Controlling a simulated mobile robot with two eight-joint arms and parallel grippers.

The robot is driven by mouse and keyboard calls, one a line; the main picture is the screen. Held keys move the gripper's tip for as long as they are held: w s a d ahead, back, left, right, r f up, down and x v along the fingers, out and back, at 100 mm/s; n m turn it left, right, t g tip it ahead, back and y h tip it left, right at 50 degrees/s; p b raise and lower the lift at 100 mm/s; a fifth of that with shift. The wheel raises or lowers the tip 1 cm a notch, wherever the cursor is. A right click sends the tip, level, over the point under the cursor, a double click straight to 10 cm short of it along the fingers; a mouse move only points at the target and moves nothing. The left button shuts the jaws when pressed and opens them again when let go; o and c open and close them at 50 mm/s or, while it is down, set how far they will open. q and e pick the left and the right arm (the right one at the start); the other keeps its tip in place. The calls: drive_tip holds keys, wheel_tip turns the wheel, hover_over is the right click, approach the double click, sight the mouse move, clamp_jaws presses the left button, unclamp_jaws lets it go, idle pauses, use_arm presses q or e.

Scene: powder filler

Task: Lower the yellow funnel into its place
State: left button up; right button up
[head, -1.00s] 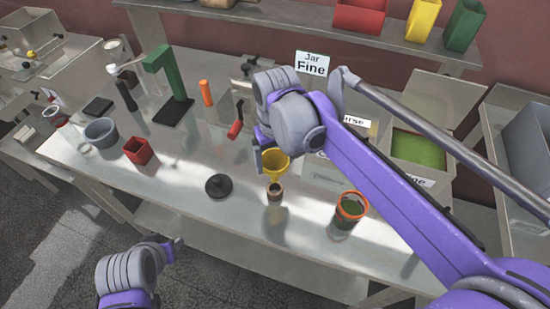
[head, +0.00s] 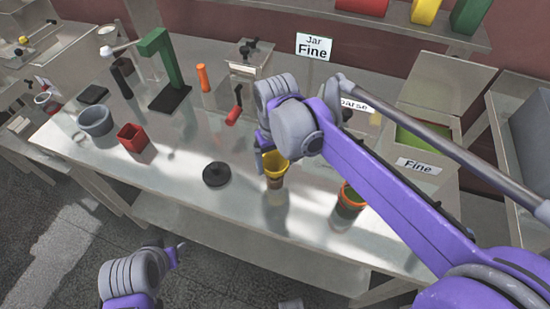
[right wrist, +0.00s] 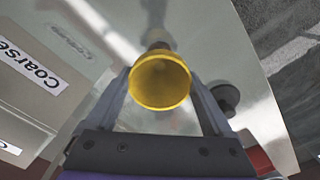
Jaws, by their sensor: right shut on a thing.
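A black round knobbed piece (head: 216,173) lies left of the jar. An orange-rimmed green pot (head: 350,197) stands to its right. A red square cup (head: 133,138), a grey bowl (head: 95,121) and a green stand (head: 166,65) are further left. The Fine bin (head: 425,145) is at right.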

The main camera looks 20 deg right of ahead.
drive_tip(key=shift+f+b, duration=0.3)
drive_tip(key=shift+f, duration=0.45)
idle(0.4)
idle(0.4)
drive_tip(key=o, duration=1.2)
drive_tip(key=shift+o, duration=0.2)
drive_tip(key=shift+r, duration=0.1)
wheel_tip(320, 180, up, 11)
drive_tip(key=shift+s+f+p, duration=0.1)
drive_tip(key=shift+f+p, duration=0.1)
drive_tip(key=shift+p, duration=0.15)
